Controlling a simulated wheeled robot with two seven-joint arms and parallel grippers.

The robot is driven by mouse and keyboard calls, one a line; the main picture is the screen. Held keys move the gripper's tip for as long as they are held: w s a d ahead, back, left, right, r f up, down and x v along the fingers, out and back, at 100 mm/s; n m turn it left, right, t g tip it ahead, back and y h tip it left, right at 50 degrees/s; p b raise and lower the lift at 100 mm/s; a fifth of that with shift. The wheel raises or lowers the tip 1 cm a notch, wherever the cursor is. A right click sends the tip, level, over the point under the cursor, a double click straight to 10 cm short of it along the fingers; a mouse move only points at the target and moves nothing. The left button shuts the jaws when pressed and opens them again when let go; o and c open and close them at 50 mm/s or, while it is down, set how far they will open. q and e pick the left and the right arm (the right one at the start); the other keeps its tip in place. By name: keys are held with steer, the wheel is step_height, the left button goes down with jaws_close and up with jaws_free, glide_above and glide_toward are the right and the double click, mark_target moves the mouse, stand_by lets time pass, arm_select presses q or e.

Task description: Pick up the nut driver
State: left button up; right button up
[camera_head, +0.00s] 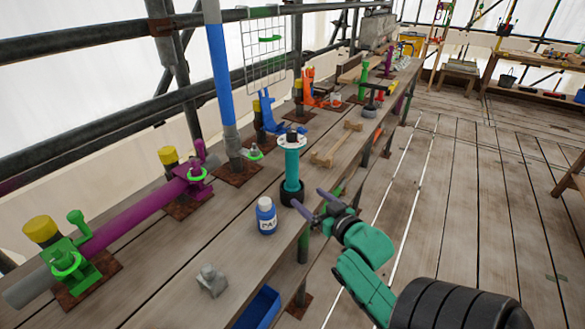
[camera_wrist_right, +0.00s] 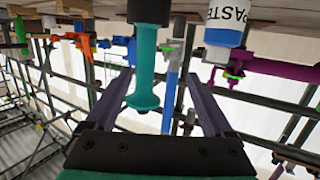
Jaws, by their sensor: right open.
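The nut driver appears to be the teal upright tool (camera_head: 292,172), standing in a black round base at the bench's front edge. A pale disc and a dark piece show at its upper end. My right gripper (camera_head: 308,199) is open and empty, low and just right of the tool, with its fingers pointing toward it. In the upside-down right wrist view the teal tool (camera_wrist_right: 146,62) shows between the open fingers of the right gripper (camera_wrist_right: 160,78), nearer the left finger. I see no contact. My left gripper is not in view.
A blue bottle with a white cap (camera_head: 266,217) stands left of the tool; it also shows in the wrist view (camera_wrist_right: 224,30). A grey metal part (camera_head: 211,280) and a blue bin (camera_head: 259,308) are nearer. Purple pipe (camera_head: 135,214) lines the rear.

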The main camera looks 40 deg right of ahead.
steer(key=t, duration=0.2)
glide_toward(296, 159)
steer(key=s+a, duration=0.1)
steer(key=s, duration=0.1)
steer(key=shift+h, duration=0.4)
steer(key=w+d+p, duration=0.1)
steer(key=w, duration=0.3)
steer(key=w+p, duration=0.1)
steer(key=w, duration=0.4)
steer(key=w+d+p, duration=0.1)
steer(key=w, duration=0.3)
steer(key=shift+w+d+f+p, duration=0.25)
steer(key=shift+w+d+p, duration=0.1)
steer(key=shift+w+f, duration=0.15)
steer(key=shift+w, duration=0.05)
steer(key=shift+s, duration=0.15)
jaws_close()
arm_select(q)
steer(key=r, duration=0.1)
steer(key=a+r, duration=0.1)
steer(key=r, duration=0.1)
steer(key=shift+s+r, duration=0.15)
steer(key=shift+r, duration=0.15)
arm_select(e)
steer(key=shift+r, duration=0.25)
